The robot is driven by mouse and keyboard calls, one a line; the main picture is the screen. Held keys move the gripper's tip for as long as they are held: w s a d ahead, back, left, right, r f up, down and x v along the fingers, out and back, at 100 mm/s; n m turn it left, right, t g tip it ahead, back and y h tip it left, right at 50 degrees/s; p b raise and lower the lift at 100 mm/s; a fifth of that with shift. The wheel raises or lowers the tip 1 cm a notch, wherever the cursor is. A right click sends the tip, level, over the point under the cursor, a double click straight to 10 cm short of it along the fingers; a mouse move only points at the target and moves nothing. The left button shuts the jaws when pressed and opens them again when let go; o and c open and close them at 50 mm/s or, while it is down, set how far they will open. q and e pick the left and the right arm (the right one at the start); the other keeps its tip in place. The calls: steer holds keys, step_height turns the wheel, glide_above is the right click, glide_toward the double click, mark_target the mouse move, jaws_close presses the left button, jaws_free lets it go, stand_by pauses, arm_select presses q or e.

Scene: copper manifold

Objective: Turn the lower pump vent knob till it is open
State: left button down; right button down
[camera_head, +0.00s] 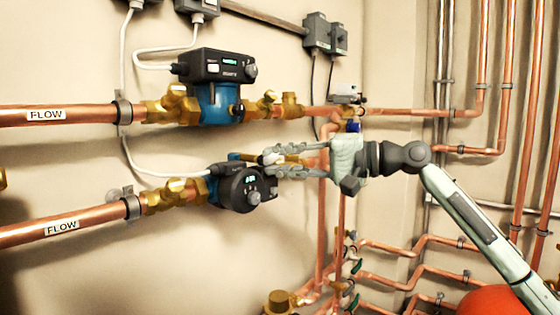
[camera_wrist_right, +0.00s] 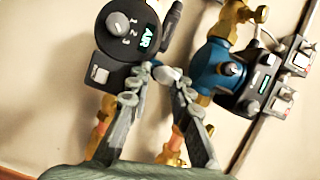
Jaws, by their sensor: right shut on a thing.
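The lower pump (camera_head: 238,187) has a round black head with a lit display and a grey knob on its face. In the right wrist view the lower pump's head (camera_wrist_right: 122,35) shows "AIR" on the display and a dial marked 1 2 3. My right gripper (camera_head: 268,166) reaches in from the right beside this head. In the wrist view its fingertips (camera_wrist_right: 163,74) are closed around a small pale round piece, which I take as the vent knob (camera_wrist_right: 166,73). The fingers partly hide it, and I cannot read its turn position. My left gripper is out of view.
The upper pump (camera_head: 220,88), with a blue body and black head, sits just above. Copper flow pipes (camera_head: 60,232) enter from the left. Brass valves (camera_head: 280,106) and vertical copper pipes stand close to my right gripper.

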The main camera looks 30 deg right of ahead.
steer(key=c, duration=1.4)
jaws_free()
steer(key=shift+o, duration=0.2)
steer(key=f+v, duration=0.1)
steer(key=v, duration=1.1)
steer(key=shift+r, duration=0.45)
steer(key=shift+w, duration=0.1)
